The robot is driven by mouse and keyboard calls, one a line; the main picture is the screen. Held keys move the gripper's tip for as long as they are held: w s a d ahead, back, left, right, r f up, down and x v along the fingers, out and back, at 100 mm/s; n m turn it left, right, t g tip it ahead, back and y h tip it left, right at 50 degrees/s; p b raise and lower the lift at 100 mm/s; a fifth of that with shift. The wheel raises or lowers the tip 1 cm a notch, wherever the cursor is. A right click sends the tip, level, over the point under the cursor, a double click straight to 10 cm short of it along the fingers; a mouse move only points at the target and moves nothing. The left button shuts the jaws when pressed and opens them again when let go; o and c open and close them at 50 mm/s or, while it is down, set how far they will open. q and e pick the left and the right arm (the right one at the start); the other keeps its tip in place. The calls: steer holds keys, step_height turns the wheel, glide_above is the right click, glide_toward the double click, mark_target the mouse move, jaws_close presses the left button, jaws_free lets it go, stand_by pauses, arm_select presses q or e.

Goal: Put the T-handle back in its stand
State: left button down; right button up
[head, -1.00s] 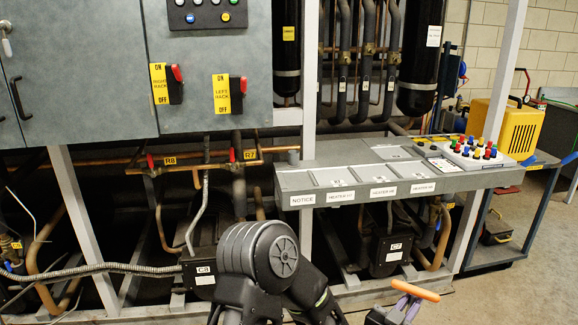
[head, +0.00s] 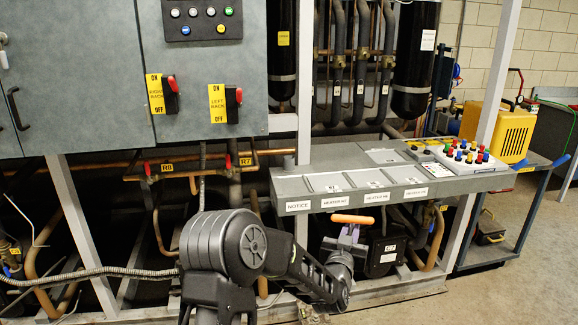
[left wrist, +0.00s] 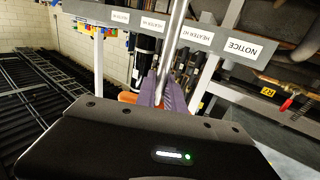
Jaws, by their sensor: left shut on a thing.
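The T-handle (head: 352,219) has an orange crossbar, which shows in the head view just in front of the grey shelf's face. My left gripper (head: 348,238), with purple fingers, is shut on it. In the left wrist view its metal shaft (left wrist: 175,40) runs up and away from between the fingers, and bits of orange (left wrist: 127,97) show beside them. The shaft is hard to make out in the head view. My right gripper is out of view.
The grey shelf (head: 330,198) carries shallow lidded panels and a white box with coloured knobs (head: 463,155). White posts (head: 303,120) rise beside it. Control cabinets (head: 75,70) with red switches stand at left. Pipes and compressors sit below; a cart (head: 520,190) stands at right.

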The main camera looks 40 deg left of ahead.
arm_select(q)
steer(key=s+a+r+n+g+y+p, duration=0.3)
steer(key=a+r+y, duration=0.1)
steer(key=a+r, duration=1.3)
steer(key=a, duration=0.3)
steer(key=shift+a+r+n+y, duration=0.25)
steer(key=shift+n+y, duration=0.15)
steer(key=shift+w+p, duration=0.1)
steer(key=shift+p, duration=0.25)
